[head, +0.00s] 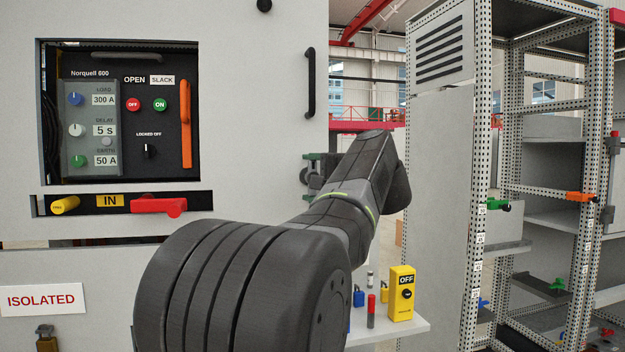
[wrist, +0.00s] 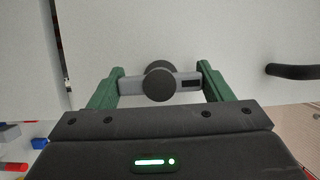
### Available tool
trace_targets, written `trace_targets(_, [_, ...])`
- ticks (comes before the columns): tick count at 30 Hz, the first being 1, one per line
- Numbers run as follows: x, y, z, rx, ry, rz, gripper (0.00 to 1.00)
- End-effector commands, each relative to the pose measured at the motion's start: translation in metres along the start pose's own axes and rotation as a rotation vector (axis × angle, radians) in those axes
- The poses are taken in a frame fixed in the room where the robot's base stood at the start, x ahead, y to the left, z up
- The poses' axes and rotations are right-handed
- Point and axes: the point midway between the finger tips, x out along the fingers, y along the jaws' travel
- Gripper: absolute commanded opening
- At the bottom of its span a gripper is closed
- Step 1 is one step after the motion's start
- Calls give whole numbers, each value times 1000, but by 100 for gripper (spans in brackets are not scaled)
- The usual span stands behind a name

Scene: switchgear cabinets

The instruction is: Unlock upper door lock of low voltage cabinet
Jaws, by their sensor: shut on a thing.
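In the wrist view, a grey bar-shaped lock handle (wrist: 188,83) with a round black hub lies in front of a pale panel. My gripper (wrist: 160,78) has its green fingers at the two ends of this bar and is shut on it. In the head view, my gripper (head: 307,166) is by the right edge of the pale cabinet door (head: 255,140), below a black pull handle (head: 309,82). My arm hides part of this area, and the lock is not clear there. The black pull handle also shows in the wrist view (wrist: 292,71).
The cabinet's window holds a breaker panel (head: 130,120). A small shelf (head: 415,328) at lower right carries a yellow OFF box (head: 402,293) and small coloured items. Perforated racks (head: 481,150) stand at the right. An ISOLATED sign (head: 42,300) is at lower left.

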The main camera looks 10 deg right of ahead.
Motion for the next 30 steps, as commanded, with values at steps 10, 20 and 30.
trace_targets(10, [0,1,0,-19,0,9,50])
trace_targets(20, [0,0,0,-17,0,8,95])
trace_targets(30, [-5,0,0,-17,2,7,95])
